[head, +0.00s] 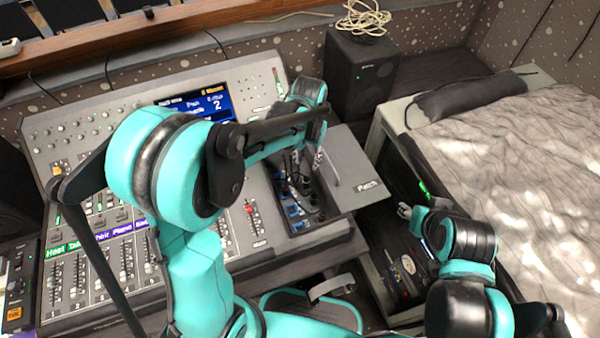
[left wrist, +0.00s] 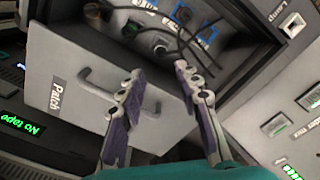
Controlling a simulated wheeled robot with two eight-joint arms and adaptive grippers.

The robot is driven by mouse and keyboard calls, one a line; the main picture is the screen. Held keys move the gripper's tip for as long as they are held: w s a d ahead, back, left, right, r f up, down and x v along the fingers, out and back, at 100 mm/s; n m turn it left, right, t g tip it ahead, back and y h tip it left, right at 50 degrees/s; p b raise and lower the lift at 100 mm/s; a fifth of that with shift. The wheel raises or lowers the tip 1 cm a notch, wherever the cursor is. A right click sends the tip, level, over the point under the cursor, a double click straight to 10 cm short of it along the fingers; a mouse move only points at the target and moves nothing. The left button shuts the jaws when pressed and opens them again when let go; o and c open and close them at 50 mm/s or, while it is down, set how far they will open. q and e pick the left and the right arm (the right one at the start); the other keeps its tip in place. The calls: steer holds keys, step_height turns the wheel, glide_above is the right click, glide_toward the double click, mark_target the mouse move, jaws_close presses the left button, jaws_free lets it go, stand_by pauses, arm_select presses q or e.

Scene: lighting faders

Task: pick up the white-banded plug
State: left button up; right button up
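The open patch drawer (head: 345,197) holds several dark plugs and cables among blue-marked sockets. In the left wrist view the drawer (left wrist: 60,65) shows a dark plug (left wrist: 160,49) just beyond my fingertips. I cannot tell for sure which plug bears a white band. My left gripper (head: 307,162) hangs over the drawer, pointing down. In the left wrist view my left gripper (left wrist: 160,76) is open, with nothing between its fingers. My right gripper (head: 404,211) is right of the drawer, small and partly turned; its opening is unclear.
The mixing console (head: 75,165) with faders and a lit screen lies left of the drawer. A black speaker (head: 358,75) stands behind. A dark rack unit (head: 402,265) and a grey-draped surface (head: 520,160) are at right. The drawer has a raised handle.

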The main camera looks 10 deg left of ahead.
arm_select(q)
steer(key=b, duration=0.2)
glide_above(306, 178)
step_height(306, 178, down, 6)
steer(key=shift+w+r, duration=0.1)
step_height(306, 178, down, 7)
steer(key=shift+r+b, duration=0.2)
steer(key=shift+b, duration=0.85)
jaws_close()
